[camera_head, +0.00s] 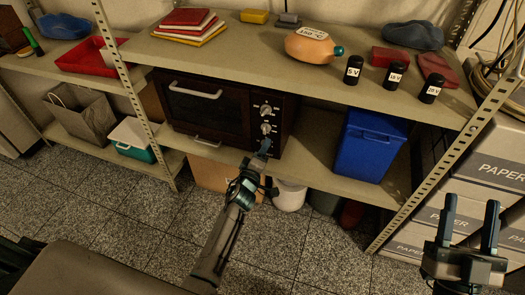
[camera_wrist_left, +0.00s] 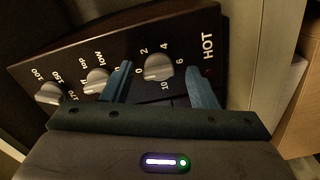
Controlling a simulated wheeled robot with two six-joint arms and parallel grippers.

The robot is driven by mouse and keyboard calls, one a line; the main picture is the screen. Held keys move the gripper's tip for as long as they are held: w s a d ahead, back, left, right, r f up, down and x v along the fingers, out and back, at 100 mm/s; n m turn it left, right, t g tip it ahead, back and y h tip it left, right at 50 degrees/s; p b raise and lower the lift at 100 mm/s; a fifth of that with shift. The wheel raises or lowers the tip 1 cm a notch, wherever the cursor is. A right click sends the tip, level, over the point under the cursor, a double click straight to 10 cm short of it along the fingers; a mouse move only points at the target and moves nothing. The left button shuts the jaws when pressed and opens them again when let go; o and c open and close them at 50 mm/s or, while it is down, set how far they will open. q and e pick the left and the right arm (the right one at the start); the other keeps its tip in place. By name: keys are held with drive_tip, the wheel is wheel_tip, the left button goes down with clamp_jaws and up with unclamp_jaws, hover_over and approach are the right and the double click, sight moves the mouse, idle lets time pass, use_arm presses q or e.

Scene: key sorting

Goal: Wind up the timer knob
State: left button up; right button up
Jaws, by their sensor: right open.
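The timer knob (camera_wrist_left: 158,67) is a grey dial with a scale of numbers from 0 to 10 around it, at the HOT end of the dark oven's control panel (camera_wrist_left: 125,48). My left gripper (camera_wrist_left: 160,76) is open, with one finger on each side of this knob; contact cannot be told. In the head view, the brown oven (camera_head: 215,108) stands on the middle shelf, and my left gripper (camera_head: 263,150) is at its lowest knob and hides it. My right gripper (camera_head: 470,222) is open and empty at the lower right.
Two other knobs, the middle one (camera_wrist_left: 97,80) and the far one (camera_wrist_left: 49,94), sit along the panel. The upper shelf (camera_head: 255,50) overhangs the oven. A blue bin (camera_head: 367,147) stands to its right. Paper boxes (camera_head: 490,165) stand near my right gripper.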

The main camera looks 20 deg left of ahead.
use_arm(q)
drive_tip(key=shift+s, duration=0.2)
drive_tip(key=s+p, duration=0.1)
drive_tip(key=s, duration=0.9)
drive_tip(key=shift+s+a, duration=0.2)
use_arm(e)
wheel_tip(320, 180, down, 8)
drive_tip(key=w+m+g, duration=0.1)
drive_tip(key=g, duration=0.4)
drive_tip(key=shift+w+r+h, duration=0.15)
drive_tip(key=shift+r+h, duration=0.05)
drive_tip(key=shift+h, duration=0.2)
